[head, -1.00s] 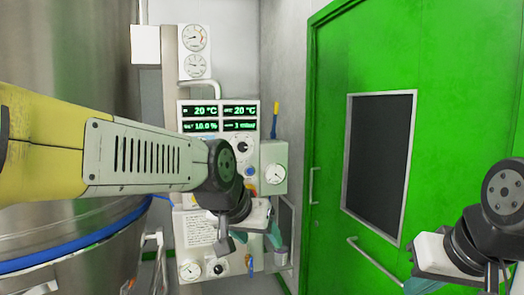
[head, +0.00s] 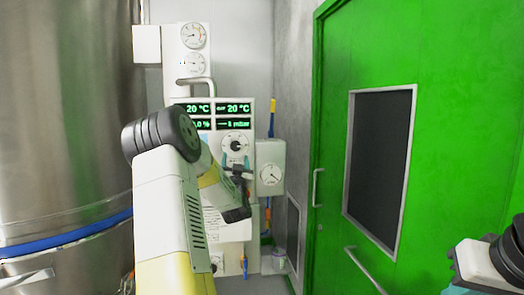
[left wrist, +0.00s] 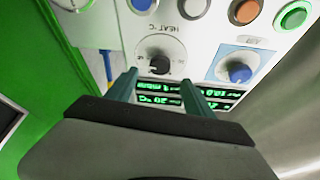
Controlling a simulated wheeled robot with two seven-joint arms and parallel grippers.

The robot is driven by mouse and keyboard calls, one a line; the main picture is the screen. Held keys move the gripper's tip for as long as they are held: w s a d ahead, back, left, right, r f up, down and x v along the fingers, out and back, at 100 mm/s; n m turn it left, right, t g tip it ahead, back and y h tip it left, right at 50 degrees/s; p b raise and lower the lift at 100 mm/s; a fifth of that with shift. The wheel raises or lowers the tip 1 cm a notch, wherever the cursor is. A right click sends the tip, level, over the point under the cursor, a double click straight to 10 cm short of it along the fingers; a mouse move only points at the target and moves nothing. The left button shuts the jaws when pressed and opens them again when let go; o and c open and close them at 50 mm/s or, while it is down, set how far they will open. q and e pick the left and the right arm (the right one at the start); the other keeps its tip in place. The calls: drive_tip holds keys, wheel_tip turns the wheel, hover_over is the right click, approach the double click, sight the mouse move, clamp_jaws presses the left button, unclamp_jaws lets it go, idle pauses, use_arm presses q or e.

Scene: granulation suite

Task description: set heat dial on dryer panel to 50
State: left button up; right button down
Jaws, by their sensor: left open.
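The heat dial (head: 235,145) is a black knob on a white scale on the dryer panel (head: 228,228). In the left wrist view the heat dial (left wrist: 160,62) appears upside down under the label "HEAT °C"; its setting is too small to read. My left gripper (head: 236,161) is open just in front of the panel, at the dial's lower edge in the head view. In the left wrist view its two teal fingers (left wrist: 159,79) point at the dial, one on either side of it, with nothing between them. Whether they touch the panel is unclear. My right gripper (head: 455,290) is mostly cut off at lower right.
Green displays (head: 218,115) above the dial read 20 °C. A steel vessel (head: 65,120) is left, a green door (head: 450,130) right.

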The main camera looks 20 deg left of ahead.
sight(235, 147)
use_arm(q)
drive_tip(key=x, duration=0.7)
drive_tip(key=shift+w+r, duration=0.1)
drive_tip(key=shift+w, duration=0.15)
clamp_jaws()
